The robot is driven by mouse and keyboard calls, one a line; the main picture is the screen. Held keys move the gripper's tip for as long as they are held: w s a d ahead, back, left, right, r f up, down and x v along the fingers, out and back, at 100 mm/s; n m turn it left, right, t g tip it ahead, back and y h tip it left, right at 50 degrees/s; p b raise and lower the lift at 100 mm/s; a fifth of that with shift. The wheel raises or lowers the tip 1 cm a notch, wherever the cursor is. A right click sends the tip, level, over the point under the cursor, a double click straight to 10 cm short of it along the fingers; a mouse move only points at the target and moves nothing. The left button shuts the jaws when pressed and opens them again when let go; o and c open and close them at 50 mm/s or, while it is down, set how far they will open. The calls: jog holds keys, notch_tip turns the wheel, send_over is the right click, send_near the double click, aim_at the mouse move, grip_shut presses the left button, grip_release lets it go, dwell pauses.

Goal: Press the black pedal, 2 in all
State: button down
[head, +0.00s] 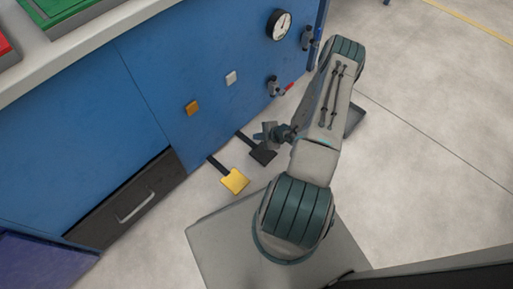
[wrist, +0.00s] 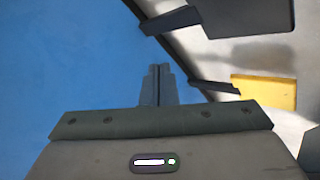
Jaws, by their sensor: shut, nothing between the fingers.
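The black pedal (head: 262,153) sticks out low from the blue cabinet front on a dark lever, close above the floor. In the wrist view its dark plate (wrist: 245,16) shows at the top right, cut by the frame edge. My gripper (head: 264,132) is shut and empty, close to the black pedal and overlapping its upper part in the head view. In the wrist view the two fingertips (wrist: 160,72) are together in front of the blue panel, left of the pedal plate. Contact with the pedal cannot be made out.
A yellow pedal (head: 235,181) sits beside the black one, to its lower left. Floor on the right is clear.

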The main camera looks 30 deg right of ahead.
jog(key=a+r+n+g+y, duration=0.15)
jog(key=a+r+n, duration=0.25)
jog(key=r+n, duration=0.55)
jog(key=a+r+n+g+y, duration=0.15)
jog(key=a+r+n, duration=0.25)
jog(key=r+n, duration=0.55)
jog(key=a+r+n+g, duration=0.2)
jog(key=a+r+n, duration=0.3)
jog(key=r+n, duration=0.45)
jog(key=s+a+r+n+g+h, duration=0.1)
jog(key=s+r+n+h, duration=0.7)
jog(key=s+r+n, duration=1)
jog(key=n, duration=0.9)
jog(key=shift+a+r+g, duration=0.15)
jog(key=shift+a+g, duration=0.15)
jog(key=shift+a, duration=0.1)
jog(key=shift+n, duration=0.25)
